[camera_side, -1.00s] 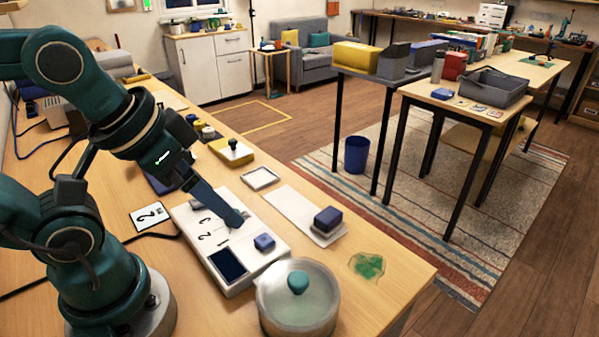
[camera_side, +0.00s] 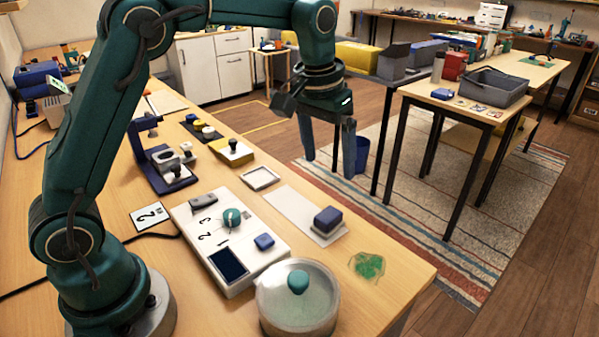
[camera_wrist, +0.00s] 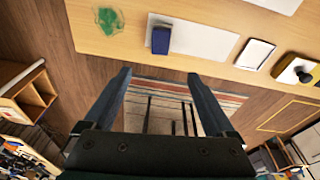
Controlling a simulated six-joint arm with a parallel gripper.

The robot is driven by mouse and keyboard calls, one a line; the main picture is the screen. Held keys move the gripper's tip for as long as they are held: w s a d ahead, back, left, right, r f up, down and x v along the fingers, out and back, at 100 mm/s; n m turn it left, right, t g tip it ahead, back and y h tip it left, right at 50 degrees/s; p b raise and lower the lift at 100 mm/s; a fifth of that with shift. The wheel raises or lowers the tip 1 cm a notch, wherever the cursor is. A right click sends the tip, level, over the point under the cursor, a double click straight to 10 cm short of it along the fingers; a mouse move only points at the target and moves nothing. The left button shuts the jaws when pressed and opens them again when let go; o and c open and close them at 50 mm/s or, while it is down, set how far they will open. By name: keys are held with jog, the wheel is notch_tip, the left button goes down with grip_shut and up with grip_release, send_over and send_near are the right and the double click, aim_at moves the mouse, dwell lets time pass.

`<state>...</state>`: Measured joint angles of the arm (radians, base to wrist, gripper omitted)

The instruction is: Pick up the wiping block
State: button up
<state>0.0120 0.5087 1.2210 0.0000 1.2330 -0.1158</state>
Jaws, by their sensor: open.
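The wiping block, which I take to be the dark blue block with a grey underside (camera_side: 327,219), sits on a pale flat plate (camera_side: 300,214) near the table's right edge. In the wrist view the block (camera_wrist: 161,40) shows beyond my fingertips, on the same plate (camera_wrist: 205,40). My gripper (camera_side: 329,165) is open and empty, fingers pointing down, raised above the block and apart from it. In the wrist view the gap between its fingers (camera_wrist: 158,73) shows floor and rug.
A green smear (camera_side: 367,267) lies on the table near its corner. A white-framed square (camera_side: 260,178) and yellow block (camera_side: 231,152) lie behind.

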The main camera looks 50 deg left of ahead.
jog(key=g, duration=0.2)
send_over(328, 214)
notch_tip(328, 214, down, 8)
jog(key=shift+w+f, duration=0.1)
jog(key=shift+f, duration=2.85)
jog(key=shift+c, duration=0.3)
grip_shut()
jog(key=shift+r, duration=0.1)
